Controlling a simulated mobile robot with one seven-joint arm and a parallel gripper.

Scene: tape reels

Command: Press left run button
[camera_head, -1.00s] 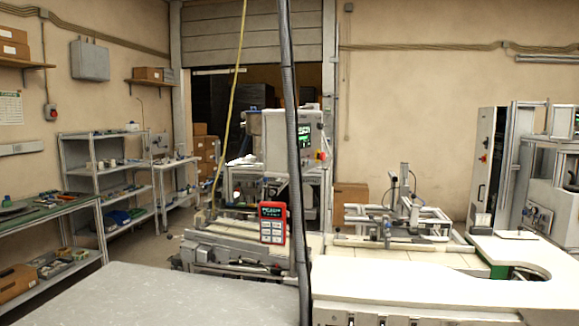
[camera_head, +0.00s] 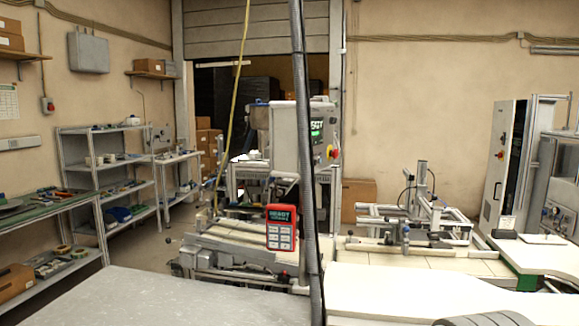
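I cannot make out which button is the left run button; no label is legible at this size. A red handheld-style panel (camera_head: 281,228) with a small screen and several pale keys stands left of the dark hose, in front of the machine. Behind it is a grey control box (camera_head: 292,140) with a lit green screen (camera_head: 317,130) and a red-and-yellow knob (camera_head: 332,152). At right, a tall cabinet (camera_head: 502,165) also carries a red knob (camera_head: 500,155). My gripper does not show clearly. A dark rounded shape sits at the bottom right edge, too cut off to identify.
A thick dark hose (camera_head: 307,170) hangs vertically across the middle. A grey worktop (camera_head: 180,300) fills the lower left and a white worktop (camera_head: 400,290) the lower right. An aluminium fixture (camera_head: 420,215) stands behind the white one. Shelves (camera_head: 110,170) line the left wall.

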